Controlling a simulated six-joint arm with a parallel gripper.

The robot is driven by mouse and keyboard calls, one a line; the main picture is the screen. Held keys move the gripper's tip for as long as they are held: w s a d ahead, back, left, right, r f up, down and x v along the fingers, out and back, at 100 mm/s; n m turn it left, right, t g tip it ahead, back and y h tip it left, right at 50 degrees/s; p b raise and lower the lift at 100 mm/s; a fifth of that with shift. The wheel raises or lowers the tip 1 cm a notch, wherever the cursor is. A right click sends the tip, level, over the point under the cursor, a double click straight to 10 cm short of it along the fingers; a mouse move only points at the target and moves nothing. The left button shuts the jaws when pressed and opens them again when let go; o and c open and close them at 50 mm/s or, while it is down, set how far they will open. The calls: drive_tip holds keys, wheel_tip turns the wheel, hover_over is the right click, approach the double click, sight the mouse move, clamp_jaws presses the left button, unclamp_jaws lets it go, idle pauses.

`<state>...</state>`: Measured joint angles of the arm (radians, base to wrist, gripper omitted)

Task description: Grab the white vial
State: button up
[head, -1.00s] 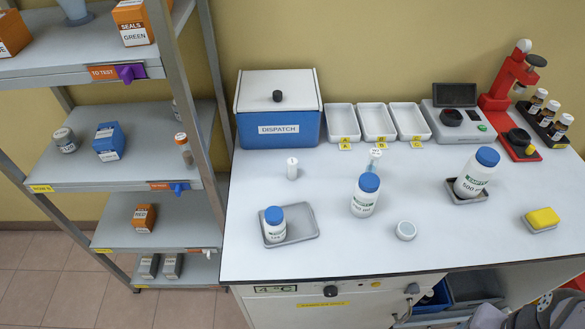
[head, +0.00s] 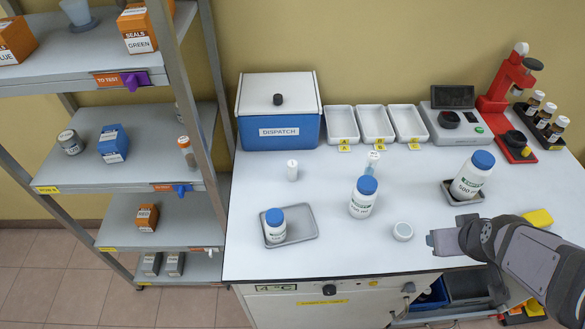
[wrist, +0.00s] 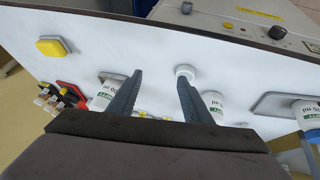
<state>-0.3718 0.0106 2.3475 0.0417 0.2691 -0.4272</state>
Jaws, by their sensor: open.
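A small white vial (head: 292,170) stands upright on the table in front of the blue dispatch box, left of centre in the head view. A second small white-capped vial (head: 373,161) with a label stands behind the middle blue-capped bottle, partly hidden by it. My gripper (head: 430,240) is over the front right of the table, well to the right of both vials. In the wrist view its two fingers (wrist: 159,76) are apart with nothing between them. I cannot make out the upright white vial in the wrist view.
Blue-capped bottles stand at the centre (head: 363,198), on the left tray (head: 302,238) and on the right dish (head: 473,176). A round white lid (head: 403,231) lies close left of my gripper. A yellow sponge (head: 538,218) is at right.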

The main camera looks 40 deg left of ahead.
drive_tip(key=a+r+n+y, duration=0.1)
drive_tip(key=a, duration=0.5)
drive_tip(key=a+r+n+t+y+b, duration=0.1)
drive_tip(key=a+y, duration=0.1)
drive_tip(key=a, duration=0.5)
drive_tip(key=w+a+r+n+t+y, duration=0.1)
drive_tip(key=a, duration=0.6)
drive_tip(key=shift+w+r+n+b, duration=0.1)
drive_tip(key=shift+n+b, duration=0.2)
drive_tip(key=shift+b, duration=0.1)
drive_tip(key=s+a+f+m+t+y+b, duration=0.15)
drive_tip(key=s+a, duration=0.25)
drive_tip(key=a, duration=0.4)
drive_tip(key=m+t+y+b, duration=0.1)
drive_tip(key=m+b, duration=0.2)
approach(292, 167)
drive_tip(key=shift+p+x, duration=0.5)
drive_tip(key=shift+x, duration=2.65)
drive_tip(key=shift+f, duration=0.15)
drive_tip(key=shift+p+x, duration=0.95)
drive_tip(key=shift+x, duration=1.6)
